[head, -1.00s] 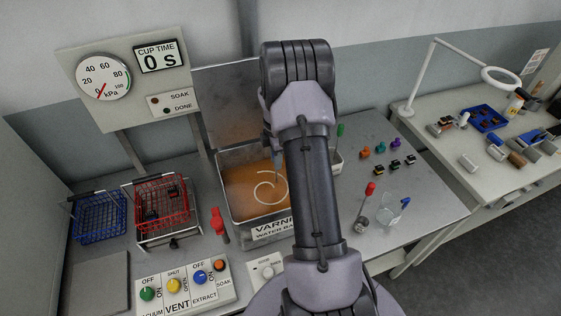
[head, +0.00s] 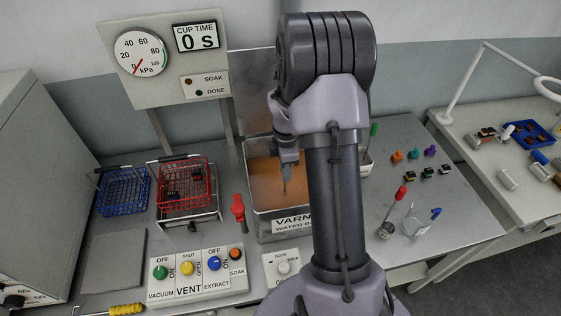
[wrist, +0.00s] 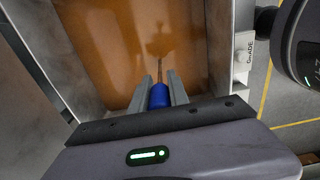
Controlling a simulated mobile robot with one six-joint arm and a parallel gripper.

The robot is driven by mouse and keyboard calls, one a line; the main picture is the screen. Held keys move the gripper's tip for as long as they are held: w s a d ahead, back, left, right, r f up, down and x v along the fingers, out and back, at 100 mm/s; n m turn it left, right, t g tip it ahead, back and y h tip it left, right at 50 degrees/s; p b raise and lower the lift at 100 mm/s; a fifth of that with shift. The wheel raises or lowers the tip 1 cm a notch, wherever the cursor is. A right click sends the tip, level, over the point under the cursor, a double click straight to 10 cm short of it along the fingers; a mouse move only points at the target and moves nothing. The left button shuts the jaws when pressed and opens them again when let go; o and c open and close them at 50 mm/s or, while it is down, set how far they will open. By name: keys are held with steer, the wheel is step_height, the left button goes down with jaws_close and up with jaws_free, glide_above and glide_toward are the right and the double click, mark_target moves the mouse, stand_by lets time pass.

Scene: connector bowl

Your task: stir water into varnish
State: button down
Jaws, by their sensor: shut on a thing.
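My gripper (head: 287,158) is over the varnish bath, a metal tank (head: 262,222) of orange-brown liquid. In the wrist view my gripper (wrist: 160,92) is shut on a blue-handled tool (wrist: 158,96). Its thin metal shaft points down at the varnish (wrist: 110,50); I cannot tell how deep the tip is. A faint darker patch shows on the varnish by the tip. A clear beaker (head: 415,222) stands on the bench to the right. My arm hides the tank's right part.
A red basket (head: 183,182) on a stand and a blue basket (head: 123,192) are left of the tank. A control panel (head: 196,275) is in front. Small coloured connectors (head: 413,155) lie to the right.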

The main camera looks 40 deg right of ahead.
steer(key=d+p, duration=0.3)
steer(key=d, duration=0.6)
steer(key=shift+s+d, duration=0.15)
steer(key=shift+s, duration=0.05)
